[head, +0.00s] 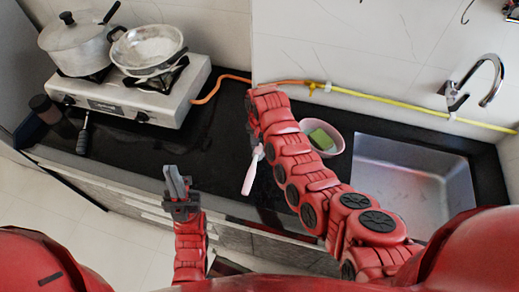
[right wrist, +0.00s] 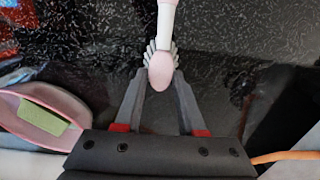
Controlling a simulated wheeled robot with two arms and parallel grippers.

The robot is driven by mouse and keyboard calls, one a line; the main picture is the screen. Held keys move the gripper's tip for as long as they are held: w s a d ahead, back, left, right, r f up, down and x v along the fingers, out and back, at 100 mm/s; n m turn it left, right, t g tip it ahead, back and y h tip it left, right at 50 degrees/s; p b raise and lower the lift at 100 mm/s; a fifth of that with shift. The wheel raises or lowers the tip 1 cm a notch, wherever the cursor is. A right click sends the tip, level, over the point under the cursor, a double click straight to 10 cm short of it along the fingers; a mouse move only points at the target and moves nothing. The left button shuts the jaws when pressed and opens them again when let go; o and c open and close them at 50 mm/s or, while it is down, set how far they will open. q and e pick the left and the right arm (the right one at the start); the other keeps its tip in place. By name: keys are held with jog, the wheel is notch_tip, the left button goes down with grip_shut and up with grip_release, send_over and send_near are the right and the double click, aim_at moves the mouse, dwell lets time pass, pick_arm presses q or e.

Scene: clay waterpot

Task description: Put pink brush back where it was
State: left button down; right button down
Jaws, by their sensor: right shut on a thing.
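The pink brush (head: 249,178) hangs over the dark counter (head: 222,150), left of my right arm in the head view. In the right wrist view the brush (right wrist: 161,72) has a rounded pink end and a white part running to the top edge. My right gripper (right wrist: 161,48) is shut on the brush, its fingertips meeting around it. In the head view my right arm hides this gripper. My left gripper (head: 177,178) is empty over the counter's front edge, its fingers close together.
A pink bowl (head: 338,147) with a green sponge (head: 321,139) stands right of my right arm. A metal sink (head: 425,185) with a tap is farther right. A stove (head: 150,100) with a pot and a pan stands back left. An orange hose and yellow pipe run along the wall.

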jog(key=shift+w+d+f+p, duration=0.1)
jog(key=shift+f+p, duration=0.05)
jog(key=shift+p, duration=0.25)
notch_tip(320, 180, down, 2)
jog(key=shift+f+p, duration=0.1)
jog(key=shift+p, duration=0.35)
jog(key=shift+f, duration=0.45)
jog(key=shift+f, duration=0.1)
jog(key=shift+f, duration=0.3)
jog(key=c, duration=0.5)
grip_release()
jog(key=shift+r, duration=0.1)
